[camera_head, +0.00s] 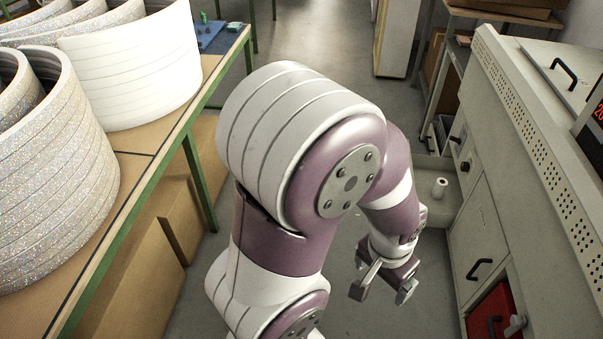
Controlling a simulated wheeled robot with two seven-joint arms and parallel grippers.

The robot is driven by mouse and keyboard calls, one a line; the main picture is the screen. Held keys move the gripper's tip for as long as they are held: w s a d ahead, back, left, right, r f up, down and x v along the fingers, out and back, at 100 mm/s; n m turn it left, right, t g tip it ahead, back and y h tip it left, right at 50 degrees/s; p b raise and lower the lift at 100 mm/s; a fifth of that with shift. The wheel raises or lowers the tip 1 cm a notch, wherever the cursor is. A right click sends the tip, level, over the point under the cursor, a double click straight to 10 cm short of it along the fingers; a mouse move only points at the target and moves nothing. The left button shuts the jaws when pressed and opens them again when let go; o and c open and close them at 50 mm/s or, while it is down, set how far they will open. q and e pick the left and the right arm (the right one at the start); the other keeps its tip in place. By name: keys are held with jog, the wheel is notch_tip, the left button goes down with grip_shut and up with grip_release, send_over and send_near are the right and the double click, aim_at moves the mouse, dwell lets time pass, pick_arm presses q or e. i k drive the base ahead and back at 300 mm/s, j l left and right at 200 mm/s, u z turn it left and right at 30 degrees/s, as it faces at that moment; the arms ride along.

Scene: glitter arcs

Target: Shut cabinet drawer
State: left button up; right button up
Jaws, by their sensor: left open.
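The cabinet (483,228) is a light beige unit along the right side, with perforated strips and black handles. A shallow beige drawer (432,150) appears to stand pulled out from its far part, over the aisle. A small white roll (440,187) stands in the drawer. My left gripper (382,287) is open and empty, in the aisle in front of the cabinet, nearer to me than the drawer and apart from it. The drawer's front is partly hidden behind my left arm. My right gripper is not in view.
A green-framed table (150,182) on the left carries white and glittery curved bands (135,70). Cardboard boxes (145,265) stand under it. A red compartment (490,315) shows low on the cabinet. A shelf (510,14) stands behind. The grey aisle floor is clear.

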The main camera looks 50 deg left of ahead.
aim_at(425, 171)
jog(key=j+u, duration=0.15)
jog(key=u, duration=0.7)
jog(key=i+j, duration=0.1)
jog(key=i, duration=0.75)
jog(key=i+j, duration=0.1)
jog(key=i, duration=0.75)
jog(key=i+j+z, duration=0.1)
jog(key=i, duration=0.75)
